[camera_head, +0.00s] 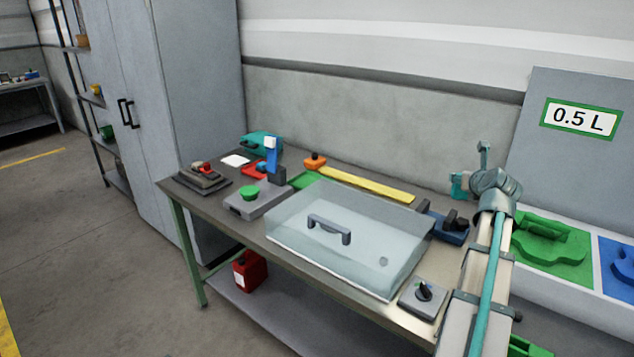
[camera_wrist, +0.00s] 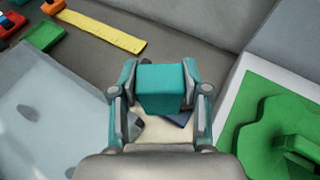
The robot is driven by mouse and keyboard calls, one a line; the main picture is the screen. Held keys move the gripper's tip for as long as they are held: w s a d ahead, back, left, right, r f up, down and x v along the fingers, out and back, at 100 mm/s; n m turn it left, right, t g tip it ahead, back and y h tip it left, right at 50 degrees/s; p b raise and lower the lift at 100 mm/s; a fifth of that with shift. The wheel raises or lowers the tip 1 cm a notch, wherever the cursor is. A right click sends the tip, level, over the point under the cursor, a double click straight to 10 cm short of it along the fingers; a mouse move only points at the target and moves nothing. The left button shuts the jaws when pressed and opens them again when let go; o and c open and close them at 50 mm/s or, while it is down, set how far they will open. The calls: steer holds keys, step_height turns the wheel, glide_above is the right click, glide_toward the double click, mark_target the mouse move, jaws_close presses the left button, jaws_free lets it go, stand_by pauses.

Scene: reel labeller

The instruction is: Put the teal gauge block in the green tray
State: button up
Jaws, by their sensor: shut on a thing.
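My gripper (camera_wrist: 160,84) is shut on the teal gauge block (camera_wrist: 160,90), which sits between its two fingers in the wrist view. In the head view my gripper (camera_head: 459,186) is raised above the right end of the bench, and the block cannot be told apart from the teal fingers there. A small green tray (camera_head: 303,180) lies on the bench behind the clear cover, partly hidden by it. It also shows at the upper left of the wrist view (camera_wrist: 43,37), well away from the block.
The clear handled cover (camera_head: 350,235) fills the bench middle. A yellow ruler (camera_head: 368,186) lies behind it. A blue tray (camera_head: 450,236) holding dark items is below my gripper. An orange item (camera_head: 314,161) stands by the green tray. Green moulded holders (camera_head: 552,240) are at the right.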

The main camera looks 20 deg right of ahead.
steer(key=w+a+f+n+y+p, duration=0.2)
steer(key=w+a+n+y, duration=0.2)
steer(key=w+a, duration=0.7)
steer(key=w+a+f+n+y+p, duration=0.15)
steer(key=w+a+n+y, duration=0.45)
steer(key=w, duration=1)
steer(key=w+a+f+n+y+p, duration=0.1)
steer(key=w+a+y+p, duration=0.15)
steer(key=w+a, duration=0.9)
steer(key=shift+n+y, duration=0.3)
steer(key=shift+y, duration=0.05)
steer(key=shift+w+d+f+p, duration=0.6)
steer(key=shift+w+f+p, duration=0.4)
steer(key=shift+w+f, duration=1.4)
steer(key=shift+w+d+f+p, duration=0.65)
steer(key=shift+w+f+p, duration=0.3)
steer(key=shift+w+f, duration=1.4)
steer(key=shift+w+d+f+p, duration=0.8)
steer(key=shift+w+f, duration=0.95)
steer(key=shift+w, duration=1.25)
steer(key=shift+a, duration=0.2)
steer(key=o, duration=1.2)
steer(key=shift+f, duration=0.1)
